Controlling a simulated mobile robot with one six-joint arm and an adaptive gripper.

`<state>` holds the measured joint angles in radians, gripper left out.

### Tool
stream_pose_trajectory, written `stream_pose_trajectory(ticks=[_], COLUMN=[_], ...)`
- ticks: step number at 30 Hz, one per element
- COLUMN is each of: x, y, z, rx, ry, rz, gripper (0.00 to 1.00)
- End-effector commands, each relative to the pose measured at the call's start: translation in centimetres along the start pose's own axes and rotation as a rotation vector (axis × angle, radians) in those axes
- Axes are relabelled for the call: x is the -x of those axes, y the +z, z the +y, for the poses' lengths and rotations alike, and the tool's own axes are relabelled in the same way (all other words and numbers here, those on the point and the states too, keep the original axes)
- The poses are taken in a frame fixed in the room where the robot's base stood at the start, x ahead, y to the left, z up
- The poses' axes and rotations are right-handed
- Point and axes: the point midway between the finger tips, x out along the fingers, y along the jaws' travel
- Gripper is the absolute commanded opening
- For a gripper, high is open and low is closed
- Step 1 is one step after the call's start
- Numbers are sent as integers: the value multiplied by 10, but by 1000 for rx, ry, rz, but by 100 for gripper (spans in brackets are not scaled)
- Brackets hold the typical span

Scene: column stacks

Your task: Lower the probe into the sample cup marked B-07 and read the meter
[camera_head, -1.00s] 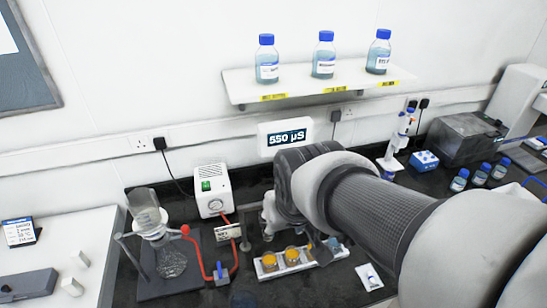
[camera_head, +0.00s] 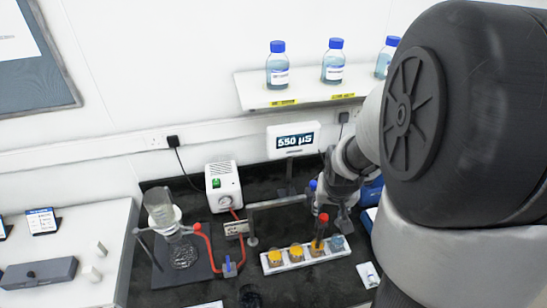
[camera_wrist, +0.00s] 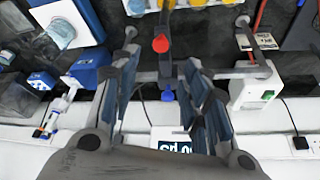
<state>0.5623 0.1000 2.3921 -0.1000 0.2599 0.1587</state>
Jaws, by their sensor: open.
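The white rack (camera_head: 270,268) holds several sample cups, some with amber liquid (camera_head: 274,256) and one bluish (camera_head: 337,243) at the right end. No B-07 mark is readable. A dark probe with a red top (camera_head: 322,218) stands over the third cup from the left; whether its tip is inside is unclear. The red top (camera_wrist: 161,43) also shows in the wrist view. The meter (camera_head: 293,140) reads 550 µS. My gripper (camera_head: 342,212) is open, just right of the probe.
A stand with a horizontal bar (camera_head: 278,203) is left of my gripper, with a blue-topped item (camera_head: 313,184) near its end. A white box with a green switch (camera_head: 222,187) and a glass vessel (camera_head: 161,208) stand left. Bottles (camera_head: 279,65) line the shelf above.

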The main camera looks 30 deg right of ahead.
Motion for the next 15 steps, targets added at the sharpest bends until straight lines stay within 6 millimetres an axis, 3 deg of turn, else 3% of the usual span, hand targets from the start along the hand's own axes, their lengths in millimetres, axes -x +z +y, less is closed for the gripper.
stream_pose_trajectory(ticks=[1,6,15], x=[-18,-53,-96], y=[2,2,0], z=[0,0,0], rx=[0,0,0], ry=[0,0,0], rz=[-1,-1,1], gripper=[42,42,42])
